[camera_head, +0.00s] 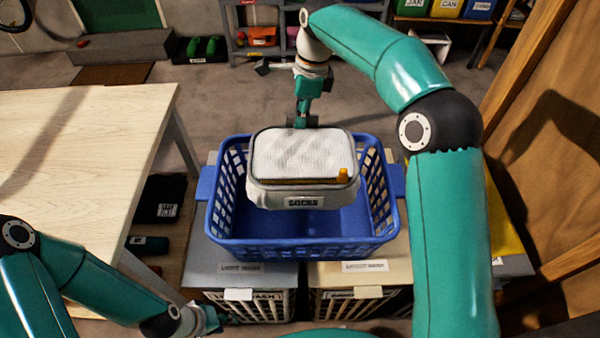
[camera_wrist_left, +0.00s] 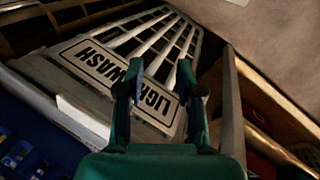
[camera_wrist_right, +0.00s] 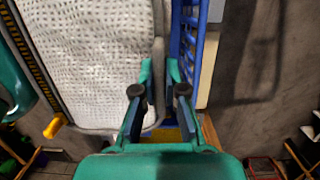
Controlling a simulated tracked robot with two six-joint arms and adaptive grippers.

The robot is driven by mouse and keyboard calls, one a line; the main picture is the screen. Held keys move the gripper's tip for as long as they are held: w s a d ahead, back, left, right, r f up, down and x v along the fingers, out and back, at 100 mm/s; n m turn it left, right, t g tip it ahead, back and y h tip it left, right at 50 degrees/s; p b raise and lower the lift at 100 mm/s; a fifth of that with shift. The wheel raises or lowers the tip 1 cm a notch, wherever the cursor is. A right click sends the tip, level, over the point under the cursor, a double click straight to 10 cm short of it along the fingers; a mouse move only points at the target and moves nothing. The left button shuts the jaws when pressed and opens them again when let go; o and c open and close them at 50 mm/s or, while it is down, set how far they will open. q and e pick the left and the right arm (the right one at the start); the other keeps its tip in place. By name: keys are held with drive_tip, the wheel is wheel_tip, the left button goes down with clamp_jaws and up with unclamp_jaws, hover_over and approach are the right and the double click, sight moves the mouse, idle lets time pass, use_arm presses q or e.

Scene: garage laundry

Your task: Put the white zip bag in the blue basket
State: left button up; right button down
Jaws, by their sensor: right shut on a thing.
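The white zip bag (camera_head: 303,155) has a mesh top, grey edging, an orange zip pull and a label reading SOCKS. It hangs level over the opening of the blue basket (camera_head: 290,248); I cannot tell whether its underside is below the rim. My right gripper (camera_head: 302,122) is shut on the bag's far edge. In the right wrist view the fingers (camera_wrist_right: 160,85) pinch that edge, with the bag's mesh (camera_wrist_right: 95,60) to their left. My left gripper (camera_head: 212,318) is open and empty, low at the left; its separated fingers show in the left wrist view (camera_wrist_left: 158,85).
The basket stands on two labelled laundry bins (camera_head: 240,275), the left one's front label reading LIGHT WASH (camera_wrist_left: 115,78). A pale wooden table (camera_head: 80,150) is at the left. A wooden frame (camera_head: 530,60) stands at the right, and shelves (camera_head: 265,40) at the back.

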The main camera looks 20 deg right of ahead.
sight(310, 125)
wheel_tip(310, 125, down, 16)
drive_tip(key=b, duration=0.1)
idle(0.4)
drive_tip(key=shift+f, duration=0.1)
drive_tip(key=c, duration=1.2)
unclamp_jaws()
drive_tip(key=r, duration=0.4)
drive_tip(key=d+r, duration=0.1)
drive_tip(key=r, duration=0.7)
drive_tip(key=shift+s+d+p, duration=0.15)
drive_tip(key=shift+d+p, duration=0.15)
drive_tip(key=shift+d, duration=0.1)
